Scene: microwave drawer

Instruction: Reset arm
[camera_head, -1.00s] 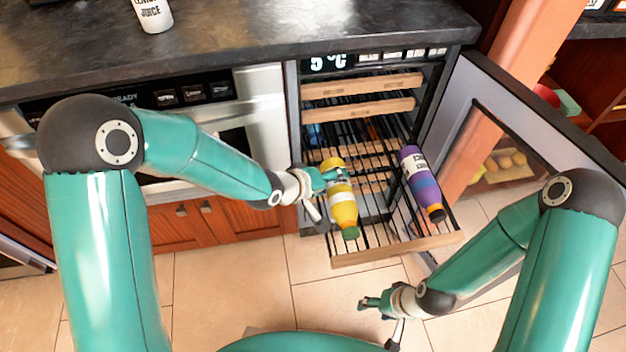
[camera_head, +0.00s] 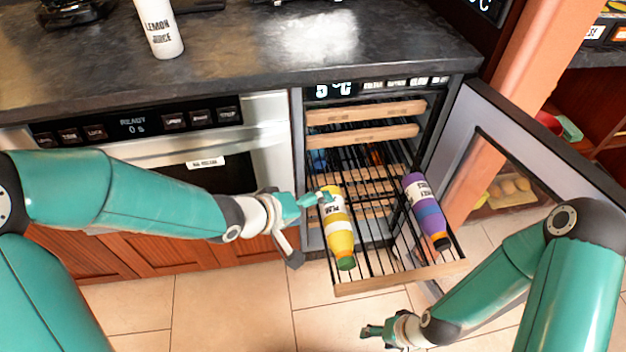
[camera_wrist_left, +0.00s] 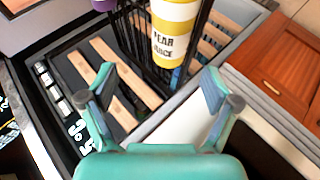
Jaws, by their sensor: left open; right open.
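My left gripper (camera_head: 303,207) is open and empty, just left of the yellow pear juice bottle (camera_head: 338,232). In the left wrist view its two fingers (camera_wrist_left: 156,92) are spread, with the pear juice bottle (camera_wrist_left: 175,30) beyond them and apart from them. The bottle lies on the pulled-out wire rack (camera_head: 375,268) of the cooler. A purple bottle (camera_head: 427,210) lies on the same rack to the right. My right gripper (camera_head: 375,331) is low over the floor at the lower right, open and away from the rack.
The cooler's door (camera_head: 470,125) stands open on the right. An oven (camera_head: 160,140) is left of the cooler under a dark counter (camera_head: 245,45). A lemon juice bottle (camera_head: 160,30) stands on the counter. The tiled floor (camera_head: 235,300) in front is clear.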

